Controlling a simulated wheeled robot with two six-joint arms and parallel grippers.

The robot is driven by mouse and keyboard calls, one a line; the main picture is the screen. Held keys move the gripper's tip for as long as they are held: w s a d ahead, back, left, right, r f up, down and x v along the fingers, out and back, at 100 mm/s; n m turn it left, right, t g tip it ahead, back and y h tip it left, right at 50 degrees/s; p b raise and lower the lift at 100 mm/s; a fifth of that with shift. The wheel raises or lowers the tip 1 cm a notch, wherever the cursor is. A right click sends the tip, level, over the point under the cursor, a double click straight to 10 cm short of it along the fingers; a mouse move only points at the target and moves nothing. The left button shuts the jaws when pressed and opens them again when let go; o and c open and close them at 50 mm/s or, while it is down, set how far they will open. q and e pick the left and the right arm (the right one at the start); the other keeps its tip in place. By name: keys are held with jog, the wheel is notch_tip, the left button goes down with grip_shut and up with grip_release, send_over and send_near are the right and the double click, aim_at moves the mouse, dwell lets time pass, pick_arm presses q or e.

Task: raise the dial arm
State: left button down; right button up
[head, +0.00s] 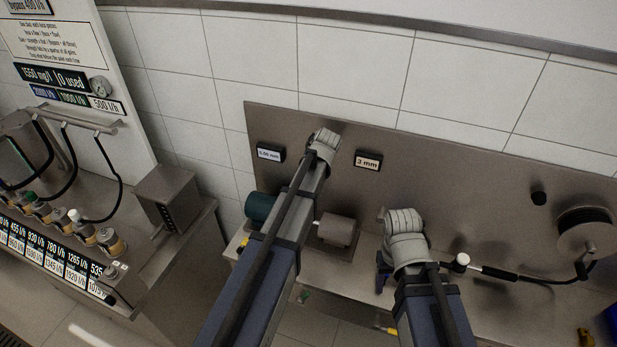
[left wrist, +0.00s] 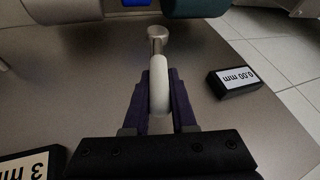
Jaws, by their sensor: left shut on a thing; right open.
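The dial arm, with a pale grip (left wrist: 159,72) and a metal end piece (left wrist: 157,36), shows in the left wrist view. My left gripper (left wrist: 159,98) is shut around the pale grip with its dark purple fingers. In the head view my left wrist (head: 322,145) is up at the steel back panel (head: 440,170), and it hides the fingers and the dial arm. My right gripper (head: 384,268) is low over the bench, with a dark finger showing; it is open, and its fingertips are mostly hidden.
A 0.00 mm display (head: 269,153) and a 3 mm display (head: 368,160) sit on the panel. A green cylinder (head: 260,206) and a grey one (head: 338,229) are below. A hose with a black grip (head: 498,273) lies right of my right arm. A flow-meter bench (head: 140,290) stands left.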

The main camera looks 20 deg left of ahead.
pick_arm(q)
jog(key=d+f+m+t+y+b, duration=0.3)
jog(key=y+b, duration=1)
jog(key=b, duration=1.5)
jog(key=shift+s+d+f+m+y, duration=0.15)
jog(key=shift+d+f+m+y, duration=0.25)
jog(key=shift+d+f, duration=1.5)
jog(key=shift+a+f, duration=0.4)
jog(key=c, duration=0.7)
grip_release()
jog(key=shift+c, duration=0.2)
